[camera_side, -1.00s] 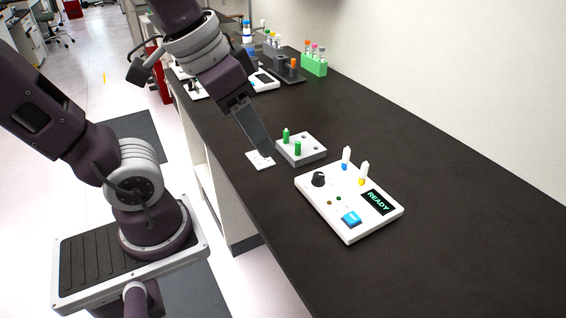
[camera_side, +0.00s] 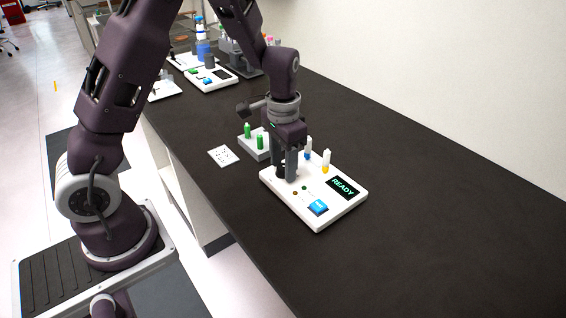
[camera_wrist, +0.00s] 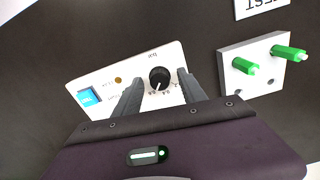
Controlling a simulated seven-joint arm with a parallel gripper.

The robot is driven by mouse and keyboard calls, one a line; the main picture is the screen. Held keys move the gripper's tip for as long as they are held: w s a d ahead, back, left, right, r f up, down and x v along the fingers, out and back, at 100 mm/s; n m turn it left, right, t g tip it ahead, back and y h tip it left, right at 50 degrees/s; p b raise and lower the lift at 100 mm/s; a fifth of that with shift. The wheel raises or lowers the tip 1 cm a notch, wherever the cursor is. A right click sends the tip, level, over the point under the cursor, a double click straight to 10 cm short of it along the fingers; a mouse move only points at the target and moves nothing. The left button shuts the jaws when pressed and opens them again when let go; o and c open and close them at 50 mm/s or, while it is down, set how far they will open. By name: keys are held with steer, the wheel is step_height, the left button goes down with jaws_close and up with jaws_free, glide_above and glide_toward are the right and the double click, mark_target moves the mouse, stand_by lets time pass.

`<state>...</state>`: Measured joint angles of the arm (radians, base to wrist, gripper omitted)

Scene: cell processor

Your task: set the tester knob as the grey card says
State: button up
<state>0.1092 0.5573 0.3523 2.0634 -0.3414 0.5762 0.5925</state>
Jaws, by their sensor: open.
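The white tester (camera_side: 313,220) lies on the dark bench with its display (camera_side: 344,187) reading READY. Its black knob (camera_wrist: 160,76) shows clearly in the wrist view, with small marks around it too small to read; in the side view it is mostly hidden behind the fingers. My gripper (camera_side: 285,175) points down over the tester. In the wrist view my gripper (camera_wrist: 158,80) is open, one finger on each side of the knob, with gaps visible.
A grey block (camera_side: 253,149) with green-capped tubes stands just behind the tester. Two small vials (camera_side: 326,162) stand on the tester, close right of my gripper. A blue button (camera_side: 318,207) is at its front. Bench space to the right is clear.

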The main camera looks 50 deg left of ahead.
jaws_close()
steer(key=shift+n, duration=0.3)
steer(key=n, duration=0.3)
steer(key=shift+n, duration=2)
jaws_free()
